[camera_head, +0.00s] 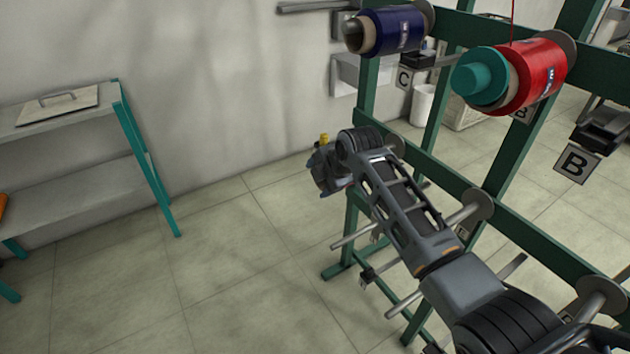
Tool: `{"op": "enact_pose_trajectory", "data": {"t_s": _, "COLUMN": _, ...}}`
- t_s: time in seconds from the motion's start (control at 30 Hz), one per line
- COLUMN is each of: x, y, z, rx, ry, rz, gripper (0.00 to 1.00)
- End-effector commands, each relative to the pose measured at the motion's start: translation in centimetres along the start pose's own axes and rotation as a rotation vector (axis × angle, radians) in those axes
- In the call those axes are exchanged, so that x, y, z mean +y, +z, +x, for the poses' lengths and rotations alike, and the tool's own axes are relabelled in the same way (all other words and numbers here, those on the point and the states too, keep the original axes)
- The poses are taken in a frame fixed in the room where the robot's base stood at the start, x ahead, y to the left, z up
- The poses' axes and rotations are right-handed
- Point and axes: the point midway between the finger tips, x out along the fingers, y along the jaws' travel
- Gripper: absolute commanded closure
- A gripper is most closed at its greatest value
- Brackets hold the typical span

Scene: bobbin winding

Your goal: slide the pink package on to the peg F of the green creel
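The green creel (445,178) stands on the right, with bare pegs and grey discs on its lower rails. My arm reaches across it from the lower right. My gripper (327,170) is at the left end of the creel, near a lower grey disc (392,146) that the arm partly covers. Its fingers are turned away and dark, so I cannot tell whether they are open or shut. A small yellow piece (324,138) shows at its top. No pink package is visible. I cannot read an F label; the peg at that disc is hidden behind my arm.
A blue package (392,30) and a red package (541,72) sit on upper pegs, near signs C (404,78) and B (577,163). Other bare pegs (352,235) stick out leftward below my arm. A shelf table (62,125) stands left; the floor between is clear.

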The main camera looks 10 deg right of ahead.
Motion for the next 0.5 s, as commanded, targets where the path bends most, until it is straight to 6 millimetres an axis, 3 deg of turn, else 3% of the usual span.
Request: {"op": "enact_pose_trajectory", "data": {"t_s": 0.5, "x": 0.0, "y": 3.3, "z": 0.0, "rx": -0.002, "ry": 0.002, "rz": 0.001, "gripper": 0.87}}
